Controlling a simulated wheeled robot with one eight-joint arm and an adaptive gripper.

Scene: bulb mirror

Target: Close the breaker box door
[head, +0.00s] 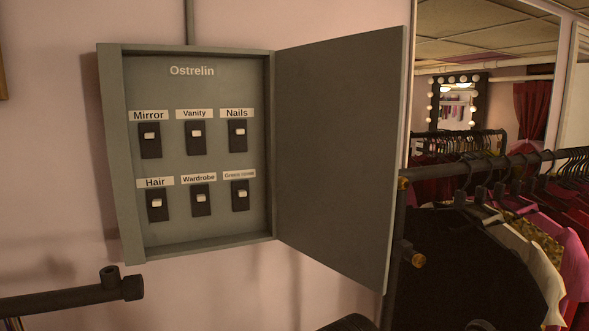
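The grey breaker box (122,150) is on the pink wall, left of the middle in the head view. Its door (340,150) stands wide open, joined to the box's right edge and swung out to the right. Inside, under the heading "Ostrelin", are two rows of labelled switches, among them Mirror (150,140), Vanity (196,138) and Wardrobe (201,200). My gripper cannot be made out in this view.
A clothes rack (500,163) with many garments on hangers stands close to the right of the door. A dark pipe end (110,285) juts in at the lower left. A dark rounded shape (350,323) at the bottom edge is unclear. A mirror (495,70) hangs behind the rack.

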